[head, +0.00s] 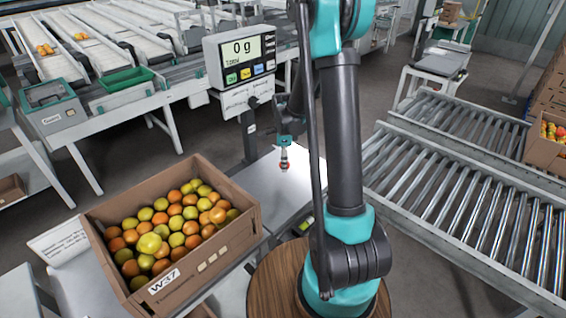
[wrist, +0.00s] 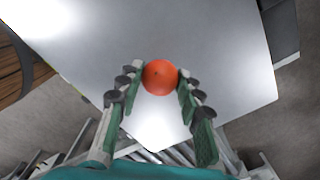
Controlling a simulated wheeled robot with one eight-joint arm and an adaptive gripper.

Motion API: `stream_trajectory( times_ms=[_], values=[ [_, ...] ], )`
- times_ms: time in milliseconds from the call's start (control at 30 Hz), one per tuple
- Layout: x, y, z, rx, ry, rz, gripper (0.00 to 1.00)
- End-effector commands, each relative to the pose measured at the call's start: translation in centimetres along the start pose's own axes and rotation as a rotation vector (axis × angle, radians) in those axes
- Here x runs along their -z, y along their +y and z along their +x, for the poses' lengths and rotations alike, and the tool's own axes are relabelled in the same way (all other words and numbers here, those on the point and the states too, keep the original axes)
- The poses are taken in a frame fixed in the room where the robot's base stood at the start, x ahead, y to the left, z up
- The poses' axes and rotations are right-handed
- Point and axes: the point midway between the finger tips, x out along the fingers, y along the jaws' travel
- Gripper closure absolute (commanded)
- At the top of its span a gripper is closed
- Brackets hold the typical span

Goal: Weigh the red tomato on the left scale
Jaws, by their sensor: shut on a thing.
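My gripper (head: 284,150) points down over the bare metal plate of the scale (head: 262,178). It is shut on a red tomato (wrist: 160,77), which sits between the two fingertips in the wrist view. In the head view the tomato (head: 284,165) is a small red spot under the fingers. It is over the plate; I cannot tell whether it touches it. The scale's display (head: 241,50) reads 0 g. The plate also fills much of the wrist view (wrist: 215,50).
A cardboard box (head: 217,255) full of orange, yellow and green tomatoes stands left of the plate. A roller conveyor (head: 455,190) runs at the right. A round wooden top (head: 270,290) is in front. Sorting lines (head: 80,60) stand at the back left.

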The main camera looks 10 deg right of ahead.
Motion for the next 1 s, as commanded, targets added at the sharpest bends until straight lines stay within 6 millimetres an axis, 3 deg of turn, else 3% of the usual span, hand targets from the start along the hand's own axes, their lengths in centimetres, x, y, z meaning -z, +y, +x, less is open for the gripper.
stream_trajectory(
  times_ms=[333,1000],
  values=[
    [-0.5,0.7,-0.5,0.0,0.0,0.34,0.78],
    [-0.5,0.8,3.1,0.0,0.0,0.374,0.78]
  ],
)
